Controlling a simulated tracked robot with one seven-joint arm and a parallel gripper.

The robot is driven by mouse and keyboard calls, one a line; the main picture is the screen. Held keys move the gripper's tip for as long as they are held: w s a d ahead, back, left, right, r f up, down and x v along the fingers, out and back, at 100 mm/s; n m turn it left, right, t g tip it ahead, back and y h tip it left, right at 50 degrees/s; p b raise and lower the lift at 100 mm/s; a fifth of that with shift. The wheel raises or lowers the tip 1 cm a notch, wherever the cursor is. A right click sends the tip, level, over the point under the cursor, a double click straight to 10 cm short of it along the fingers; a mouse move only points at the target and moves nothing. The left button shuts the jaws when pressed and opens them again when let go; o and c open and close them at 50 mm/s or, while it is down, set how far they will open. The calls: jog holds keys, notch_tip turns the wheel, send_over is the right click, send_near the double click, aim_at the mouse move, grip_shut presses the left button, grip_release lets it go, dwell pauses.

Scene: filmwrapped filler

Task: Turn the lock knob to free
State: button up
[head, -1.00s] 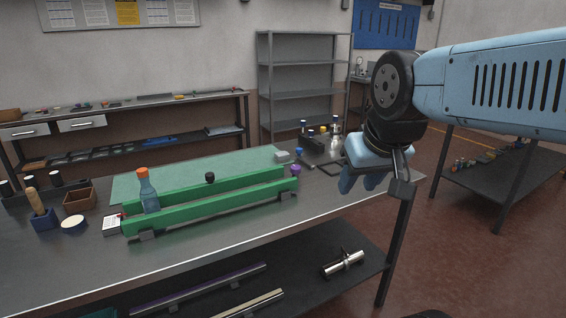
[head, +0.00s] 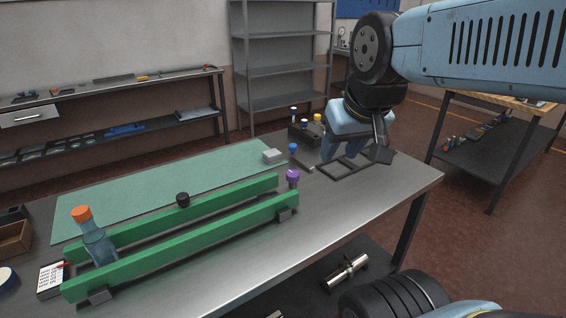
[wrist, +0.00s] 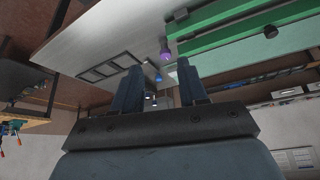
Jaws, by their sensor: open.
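A green two-rail fixture (head: 190,243) lies along the workbench. A purple knob (head: 292,178) stands at its right end, and a black knob (head: 183,200) sits at its far rail. I cannot tell which is the lock knob, or how either is turned. A blue bottle-like part (head: 95,243) with an orange cap leans at the left end. My gripper (head: 345,152) is open and empty, to the right of the purple knob and apart from it. In the wrist view the purple knob (wrist: 165,55) shows beyond the two fingers (wrist: 158,85), upper middle; the black knob (wrist: 270,31) is at upper right.
A green mat (head: 150,192) lies behind the fixture. A small blue-topped piece (head: 293,150) and a grey block (head: 272,156) stand near its right end. Dark flat frames (head: 345,170) lie below my gripper. The bench front (head: 350,205) right of the fixture is clear.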

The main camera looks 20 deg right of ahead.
jog(key=shift+w, duration=0.1)
jog(key=shift+o, duration=1.4)
jog(key=shift+w+r, duration=0.1)
jog(key=shift+w, duration=0.05)
jog(key=shift+o, duration=1.4)
jog(key=w+d+f+m+g+y, duration=0.1)
jog(key=w+f+m+g+y, duration=0.1)
jog(key=w+m, duration=0.9)
jog(key=shift+w+d, duration=0.35)
jog(key=shift+w, duration=0.15)
jog(key=m+g+y, duration=0.2)
jog(key=m, duration=1)
send_near(293, 173)
jog(key=x, duration=0.8)
jog(key=shift+s+a+f, duration=0.1)
jog(key=shift+f, duration=0.25)
jog(key=shift+c, duration=0.3)
